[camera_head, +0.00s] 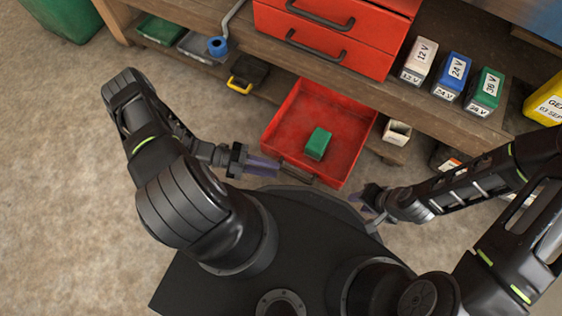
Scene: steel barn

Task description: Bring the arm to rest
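My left arm comes in from the left, and its gripper (263,167) is just left of the front of an open red drawer (343,158). Its bluish fingers point right; I see nothing held, but the gap between them is unclear. My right arm comes in from the right. Its gripper (372,212) is below and right of the drawer's front edge, partly hidden by its own wrist, with nothing visibly held. A green block (318,144) lies inside the red drawer, apart from both grippers.
A wooden bench (380,86) holds a red drawer cabinet (325,38). White (419,60), blue (452,76) and green (485,92) labelled battery packs stand to its right. A yellow container (545,102) is at the right edge.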

